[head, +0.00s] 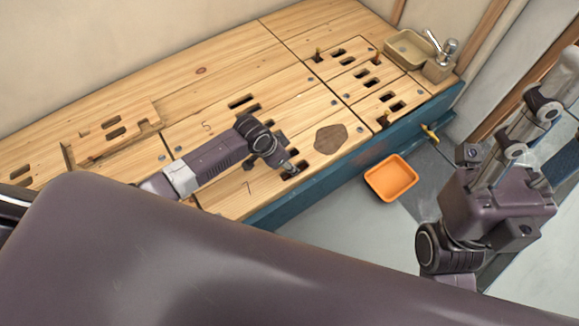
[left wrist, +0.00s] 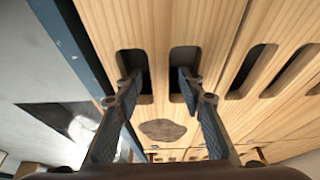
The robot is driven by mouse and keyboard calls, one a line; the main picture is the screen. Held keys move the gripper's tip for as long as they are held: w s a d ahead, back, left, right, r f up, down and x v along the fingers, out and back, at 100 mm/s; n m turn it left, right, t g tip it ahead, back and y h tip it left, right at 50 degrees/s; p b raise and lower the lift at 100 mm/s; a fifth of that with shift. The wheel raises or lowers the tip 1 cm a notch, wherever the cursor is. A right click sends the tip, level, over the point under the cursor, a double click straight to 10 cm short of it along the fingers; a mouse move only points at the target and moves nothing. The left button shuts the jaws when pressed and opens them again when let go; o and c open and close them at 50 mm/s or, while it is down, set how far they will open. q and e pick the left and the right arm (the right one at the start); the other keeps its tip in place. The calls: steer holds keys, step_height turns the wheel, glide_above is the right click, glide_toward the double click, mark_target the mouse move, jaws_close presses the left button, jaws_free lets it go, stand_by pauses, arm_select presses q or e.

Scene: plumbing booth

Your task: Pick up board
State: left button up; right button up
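Pale wooden boards with pairs of dark hand slots form the top of a blue-framed bench. The board (head: 231,198) under my left gripper is at the bench's front edge and carries a mark like a 7. It lies flat and also fills the middle of the left wrist view (left wrist: 160,40). My left gripper (head: 291,169) is low over its right end. In the left wrist view the gripper (left wrist: 157,80) is open, with one fingertip at each of two slots and a strip of wood between them. I cannot tell how deep the fingertips reach. My right gripper is not in view.
A dark brown patch (head: 331,138) marks the wood to the right. An orange tray (head: 391,178) is below the bench front. A beige basin (head: 409,50) and a metal tap (head: 441,46) are at the back right. A loose notched wooden piece (head: 113,133) lies left.

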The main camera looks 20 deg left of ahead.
arm_select(q)
steer(key=shift+r, duration=0.1)
steer(key=shift+f, duration=0.25)
stand_by(0.5)
jaws_close()
stand_by(0.3)
steer(key=shift+w+r, duration=0.1)
